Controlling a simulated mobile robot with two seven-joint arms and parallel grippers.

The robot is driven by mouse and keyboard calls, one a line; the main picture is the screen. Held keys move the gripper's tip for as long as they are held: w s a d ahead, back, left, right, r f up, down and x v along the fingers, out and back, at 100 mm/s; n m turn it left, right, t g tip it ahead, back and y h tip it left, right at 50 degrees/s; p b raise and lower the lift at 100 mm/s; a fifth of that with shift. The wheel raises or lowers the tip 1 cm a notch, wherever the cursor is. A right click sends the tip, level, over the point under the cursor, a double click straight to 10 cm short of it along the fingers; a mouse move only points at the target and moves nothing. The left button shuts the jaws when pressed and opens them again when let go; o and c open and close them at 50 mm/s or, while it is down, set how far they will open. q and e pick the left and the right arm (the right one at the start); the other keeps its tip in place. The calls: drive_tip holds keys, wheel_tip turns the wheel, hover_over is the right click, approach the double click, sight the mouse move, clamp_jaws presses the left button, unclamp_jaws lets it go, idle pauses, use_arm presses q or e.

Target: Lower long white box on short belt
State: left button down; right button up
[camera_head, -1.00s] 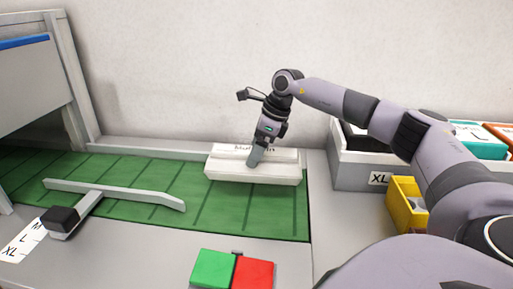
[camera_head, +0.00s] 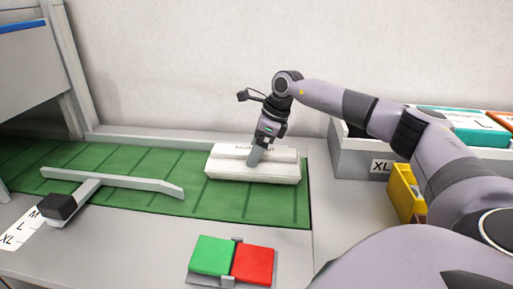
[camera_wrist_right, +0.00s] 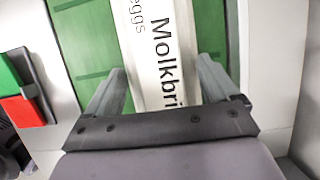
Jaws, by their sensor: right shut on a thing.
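The long white box (camera_head: 253,171) is over the right end of the green belt (camera_head: 120,177), lengthwise across the picture. My right gripper (camera_head: 255,158) is shut on its middle, with one finger showing on the near side. In the right wrist view, the fingers (camera_wrist_right: 160,78) stand on both sides of the white box (camera_wrist_right: 150,30), which bears the print "Molkbri" and "eggs". The green belt shows beneath it. I cannot tell whether the box's underside touches the belt. My left gripper is not in view.
A grey diverter bar (camera_head: 110,178) lies across the belt at left. Green (camera_head: 212,255) and red (camera_head: 254,265) buttons sit in front of the belt. A grey bin marked XL (camera_head: 350,168) and a yellow box (camera_head: 402,193) are at right. A wall stands behind.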

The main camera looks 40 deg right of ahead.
drive_tip(key=shift+f, duration=0.2)
idle(0.4)
drive_tip(key=o, duration=1.4)
drive_tip(key=shift+c, duration=0.2)
drive_tip(key=shift+f, duration=0.15)
drive_tip(key=v, duration=0.7)
drive_tip(key=shift+r, duration=0.2)
drive_tip(key=shift+s+a+f, duration=0.1)
